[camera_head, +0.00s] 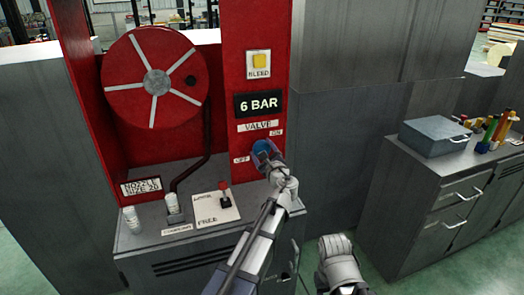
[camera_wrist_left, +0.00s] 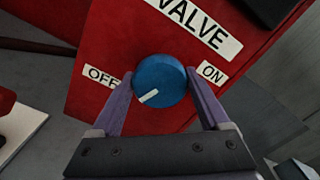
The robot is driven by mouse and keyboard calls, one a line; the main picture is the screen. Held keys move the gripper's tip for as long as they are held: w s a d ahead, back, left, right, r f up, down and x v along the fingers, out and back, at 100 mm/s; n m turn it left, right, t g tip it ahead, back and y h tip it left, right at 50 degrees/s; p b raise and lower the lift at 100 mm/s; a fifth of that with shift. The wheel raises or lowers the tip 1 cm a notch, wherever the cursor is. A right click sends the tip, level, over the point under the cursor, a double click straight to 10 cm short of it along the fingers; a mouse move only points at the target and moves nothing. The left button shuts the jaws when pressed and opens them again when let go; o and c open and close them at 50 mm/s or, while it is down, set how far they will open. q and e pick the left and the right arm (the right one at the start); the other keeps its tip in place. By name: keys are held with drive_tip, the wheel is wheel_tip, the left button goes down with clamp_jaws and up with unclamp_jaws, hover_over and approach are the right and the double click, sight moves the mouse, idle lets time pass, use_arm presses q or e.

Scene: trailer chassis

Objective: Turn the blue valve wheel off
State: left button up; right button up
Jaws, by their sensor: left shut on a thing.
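The blue valve wheel (camera_head: 262,148) is on the red panel, between the OFF label (camera_head: 240,160) and the ON label (camera_head: 276,132). In the left wrist view the wheel (camera_wrist_left: 160,80) is a round blue knob with a white mark at its lower left, on the side of the OFF label (camera_wrist_left: 102,76); the ON label (camera_wrist_left: 211,72) is on its right. My left gripper (camera_wrist_left: 160,88) is shut on the wheel, one finger on each side. In the head view the gripper and wrist partly hide the wheel. My right gripper's fingers do not show.
A display (camera_head: 259,104) reads 6 BAR above the VALVE label. A yellow BLEED button (camera_head: 259,61) is higher up. A red hose reel (camera_head: 155,80) and a small red-topped lever (camera_head: 225,192) are to the left. A grey cabinet with a metal box (camera_head: 434,137) stands at the right.

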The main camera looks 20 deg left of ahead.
use_arm(q)
drive_tip(key=m, duration=0.5)
drive_tip(key=shift+m, duration=0.4)
drive_tip(key=shift+s, duration=0.1)
idle(0.3)
drive_tip(key=o, duration=1.2)
drive_tip(key=shift+o, duration=0.2)
drive_tip(key=v, duration=0.7)
drive_tip(key=shift+s+d, duration=0.3)
